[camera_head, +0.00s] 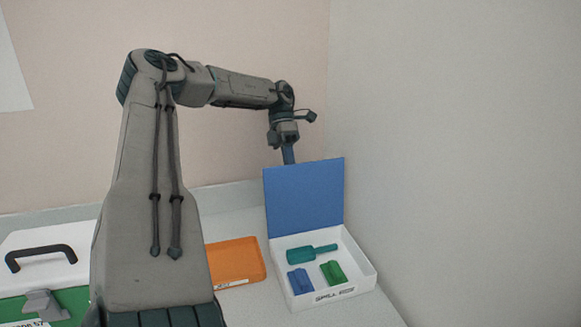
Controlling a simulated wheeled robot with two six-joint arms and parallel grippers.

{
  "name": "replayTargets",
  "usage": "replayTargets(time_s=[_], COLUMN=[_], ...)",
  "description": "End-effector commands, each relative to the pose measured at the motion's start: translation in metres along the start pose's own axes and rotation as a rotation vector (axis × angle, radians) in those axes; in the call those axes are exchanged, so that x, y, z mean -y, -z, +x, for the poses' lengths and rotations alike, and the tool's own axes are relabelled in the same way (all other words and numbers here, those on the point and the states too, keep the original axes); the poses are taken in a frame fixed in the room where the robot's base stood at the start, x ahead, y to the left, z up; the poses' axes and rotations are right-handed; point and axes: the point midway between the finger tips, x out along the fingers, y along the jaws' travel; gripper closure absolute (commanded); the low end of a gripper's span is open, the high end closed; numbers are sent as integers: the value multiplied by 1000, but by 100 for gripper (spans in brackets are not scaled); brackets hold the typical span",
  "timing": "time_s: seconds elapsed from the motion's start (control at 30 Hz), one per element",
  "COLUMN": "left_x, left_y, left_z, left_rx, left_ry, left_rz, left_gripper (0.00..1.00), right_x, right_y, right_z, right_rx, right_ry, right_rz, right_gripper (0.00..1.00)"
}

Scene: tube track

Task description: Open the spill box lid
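The spill box (320,295) is a white box with a printed label on its front wall, at the right in the head view. Its blue lid (305,195) stands up, nearly upright, along the back edge, so the box is open. My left gripper (288,153) points down at the top edge of the lid, on its far side. Its fingertips are hidden behind the lid, so I cannot tell whether they touch it or whether they are open or shut. My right gripper is not in view.
An orange tray (238,259) lies left of the box. A white-lidded green case (50,240) stands at far left. A wall rises close on the right.

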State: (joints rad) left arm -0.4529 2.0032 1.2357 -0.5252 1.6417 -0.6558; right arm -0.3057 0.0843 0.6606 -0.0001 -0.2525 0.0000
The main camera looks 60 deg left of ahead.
Motion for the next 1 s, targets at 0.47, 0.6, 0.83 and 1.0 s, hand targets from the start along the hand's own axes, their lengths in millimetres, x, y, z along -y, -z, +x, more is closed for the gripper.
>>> replayTargets(time_s=[0.47,0.6,0.83,1.0], left_x=[-3,-2,-1,5], left_y=[2,1,0,0], left_z=[7,5,2,-8], left_rx=[-9,-6,-4,-2], left_ry=[12,9,7,5], left_rz=[-1,-1,0,1], left_gripper=[78,68,68,68], right_x=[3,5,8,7], right_y=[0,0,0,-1], right_z=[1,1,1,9], right_rx=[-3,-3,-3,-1], right_ry=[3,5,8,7], right_rz=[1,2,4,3], right_gripper=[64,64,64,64])
